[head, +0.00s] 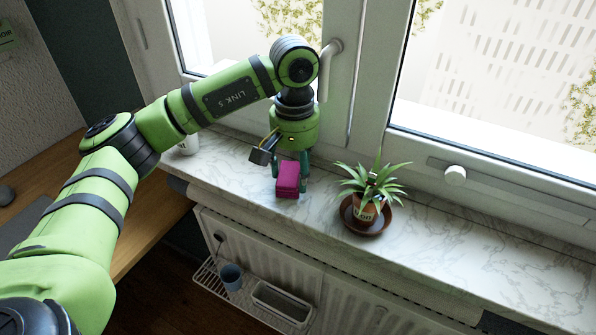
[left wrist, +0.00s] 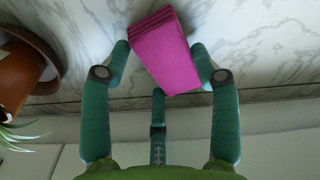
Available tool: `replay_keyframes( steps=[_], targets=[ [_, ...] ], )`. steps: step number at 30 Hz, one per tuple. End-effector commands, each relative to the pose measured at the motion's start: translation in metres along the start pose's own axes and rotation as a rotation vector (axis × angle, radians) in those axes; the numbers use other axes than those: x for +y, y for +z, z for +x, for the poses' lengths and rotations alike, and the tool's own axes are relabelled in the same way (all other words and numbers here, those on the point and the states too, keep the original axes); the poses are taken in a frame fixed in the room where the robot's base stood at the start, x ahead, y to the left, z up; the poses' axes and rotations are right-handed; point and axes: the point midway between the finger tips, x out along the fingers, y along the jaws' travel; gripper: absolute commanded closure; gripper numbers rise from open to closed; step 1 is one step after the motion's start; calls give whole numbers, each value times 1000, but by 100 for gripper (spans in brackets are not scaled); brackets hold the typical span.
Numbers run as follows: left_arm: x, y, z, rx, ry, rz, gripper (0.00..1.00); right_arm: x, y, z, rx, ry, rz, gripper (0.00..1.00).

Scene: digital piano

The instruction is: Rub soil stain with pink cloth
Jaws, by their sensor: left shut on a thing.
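The folded pink cloth (head: 287,181) is at the marble windowsill, left of the potted plant, in the head view. My left gripper (head: 290,172) points down and is shut on it. In the left wrist view the cloth (left wrist: 166,50) sits between the fingers of my left gripper (left wrist: 164,70), with its folded layers at the far end. I cannot tell whether the cloth touches the sill. No soil stain can be made out in either view; the cloth and gripper may hide it. My right gripper is not in view.
A plant in a terracotta pot (head: 367,208) on a brown saucer (head: 352,222) stands right of the cloth. A white cup (head: 188,146) is at the sill's left end. The window handle (head: 328,62) is close to my left arm. The marble sill (head: 450,238) is clear at right.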

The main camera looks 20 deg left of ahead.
Motion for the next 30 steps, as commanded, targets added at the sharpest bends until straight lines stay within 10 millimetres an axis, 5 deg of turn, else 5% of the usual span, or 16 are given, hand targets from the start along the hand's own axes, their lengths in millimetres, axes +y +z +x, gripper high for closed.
replay_keyframes(
  steps=[30],
  targets=[
    [-64, -26, 1, 1, -1, -12, 65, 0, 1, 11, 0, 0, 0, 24]
  ],
)
